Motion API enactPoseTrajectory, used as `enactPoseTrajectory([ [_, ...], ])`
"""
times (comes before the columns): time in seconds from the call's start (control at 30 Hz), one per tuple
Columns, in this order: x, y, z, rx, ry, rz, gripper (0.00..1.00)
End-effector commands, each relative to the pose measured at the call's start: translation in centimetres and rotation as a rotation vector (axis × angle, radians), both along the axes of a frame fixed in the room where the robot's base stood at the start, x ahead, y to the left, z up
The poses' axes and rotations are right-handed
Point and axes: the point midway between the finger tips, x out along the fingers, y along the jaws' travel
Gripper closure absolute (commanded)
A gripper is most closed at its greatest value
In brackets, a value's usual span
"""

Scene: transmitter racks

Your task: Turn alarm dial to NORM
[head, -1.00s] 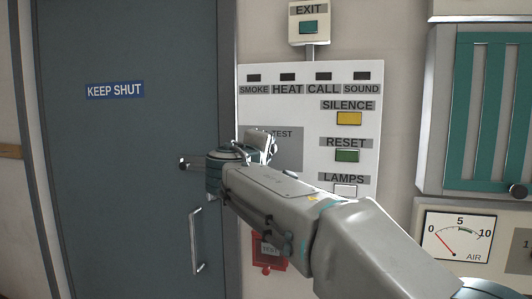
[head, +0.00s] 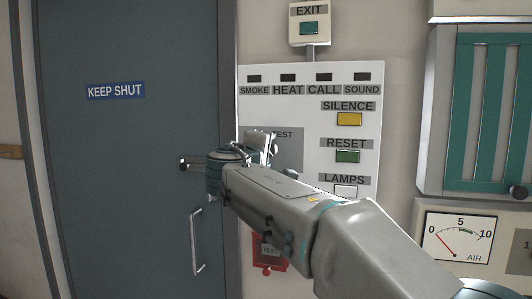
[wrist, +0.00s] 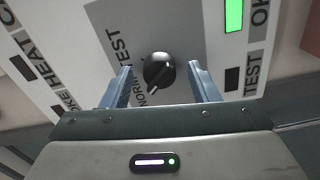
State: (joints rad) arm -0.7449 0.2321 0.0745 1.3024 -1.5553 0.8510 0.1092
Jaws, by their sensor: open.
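The alarm dial (wrist: 158,70) is a round black knob with a pale pointer line, on a grey patch of the white alarm panel (head: 310,110). In the wrist view its pointer aims toward the lower left, close to the NORM lettering (wrist: 144,97). The TEST lettering (wrist: 119,44) stands above that, left of the knob. My gripper (wrist: 160,67) is open, with one finger on each side of the dial and a visible gap on both sides. In the head view my gripper (head: 264,145) is in front of the grey patch, and my arm hides part of the panel.
The panel also has SILENCE (head: 349,119), RESET (head: 347,156) and LAMPS (head: 345,191) buttons. A blue-grey door (head: 130,170) with a handle (head: 195,240) is at left. A red box (head: 268,252) sits below, and a gauge (head: 459,238) is at right.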

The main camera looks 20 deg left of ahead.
Motion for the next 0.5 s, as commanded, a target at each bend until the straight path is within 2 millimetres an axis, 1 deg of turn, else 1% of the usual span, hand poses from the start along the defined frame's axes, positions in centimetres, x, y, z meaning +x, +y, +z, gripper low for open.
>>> enactPoseTrajectory([
  [0.07, -0.2, 0.0, 0.0, 0.001, 0.0, 0.0, 0.45],
  [0.17, -1.1, 0.1, -0.1, 0.001, 0.0, 0.002, 0.45],
  [0.27, -2.9, 0.2, -0.2, 0.002, -0.001, 0.004, 0.45],
  [0.5, -8.5, 0.3, -0.2, 0.001, -0.001, 0.003, 0.45],
])
